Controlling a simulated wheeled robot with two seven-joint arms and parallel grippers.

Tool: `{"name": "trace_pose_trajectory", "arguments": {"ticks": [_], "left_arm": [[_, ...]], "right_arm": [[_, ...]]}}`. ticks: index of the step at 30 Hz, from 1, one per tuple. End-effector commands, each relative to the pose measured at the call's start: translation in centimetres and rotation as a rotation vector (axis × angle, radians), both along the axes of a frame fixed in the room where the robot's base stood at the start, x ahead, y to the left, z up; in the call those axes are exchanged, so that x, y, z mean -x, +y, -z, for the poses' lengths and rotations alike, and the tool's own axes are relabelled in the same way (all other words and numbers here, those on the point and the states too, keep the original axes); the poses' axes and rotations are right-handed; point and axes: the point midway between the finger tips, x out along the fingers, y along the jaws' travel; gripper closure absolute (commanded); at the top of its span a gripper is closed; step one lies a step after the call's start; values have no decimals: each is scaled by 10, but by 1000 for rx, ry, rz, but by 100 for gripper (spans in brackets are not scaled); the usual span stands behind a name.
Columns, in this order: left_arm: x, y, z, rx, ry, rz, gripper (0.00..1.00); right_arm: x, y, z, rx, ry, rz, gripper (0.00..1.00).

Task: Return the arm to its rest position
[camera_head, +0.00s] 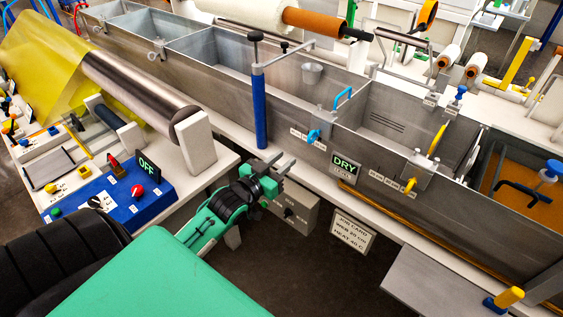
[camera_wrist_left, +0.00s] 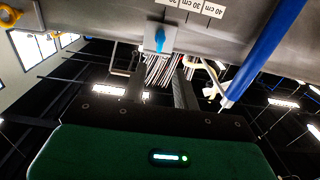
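My left arm (camera_head: 212,222), green and black, reaches in from the lower left in the head view. Its left gripper (camera_head: 284,160) is in front of the bath's near wall, close to the foot of the blue post (camera_head: 260,105). The two grey fingers are apart with nothing seen held between them. In the left wrist view the left gripper (camera_wrist_left: 160,82) also shows its fingers apart, over a dark background. The steel resin bath (camera_head: 307,161) runs diagonally across the head view. My right gripper is in neither view.
A blue control box (camera_head: 118,201) with an OFF sign (camera_head: 147,165) stands left of my arm. A grey box (camera_head: 295,213) and a job card (camera_head: 353,232) are near the gripper, below the bath edge. A grey plate (camera_head: 440,285) lies lower right. Dark floor is open below the gripper.

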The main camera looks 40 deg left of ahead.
Motion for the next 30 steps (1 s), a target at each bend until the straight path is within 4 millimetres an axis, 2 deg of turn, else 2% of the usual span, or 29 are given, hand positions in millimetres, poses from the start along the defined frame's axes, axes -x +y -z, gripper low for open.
{"name": "trace_pose_trajectory", "arguments": {"ticks": [12,14,16,17,20,21,23,24,26,27,29,30], "left_arm": [[0,0,1,0,1,0,70],[-1,1,6,0,11,-3,70],[-3,3,25,0,41,-12,70],[-4,5,37,0,62,-18,70],[-4,11,95,-7,160,-43,70],[-3,14,125,-11,210,-54,70],[4,15,171,-16,288,-67,70],[10,16,202,-22,341,-75,70],[22,15,247,-32,419,-82,70],[32,14,276,-38,470,-86,70],[49,11,319,-48,549,-89,70],[63,8,346,-56,600,-88,70]], "right_arm": [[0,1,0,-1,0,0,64],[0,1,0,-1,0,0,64],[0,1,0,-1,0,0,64],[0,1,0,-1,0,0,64],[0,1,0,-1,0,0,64],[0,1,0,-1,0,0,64],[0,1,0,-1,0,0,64],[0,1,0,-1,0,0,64],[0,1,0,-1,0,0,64],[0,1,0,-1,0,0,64],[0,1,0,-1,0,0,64],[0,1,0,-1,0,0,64]]}}
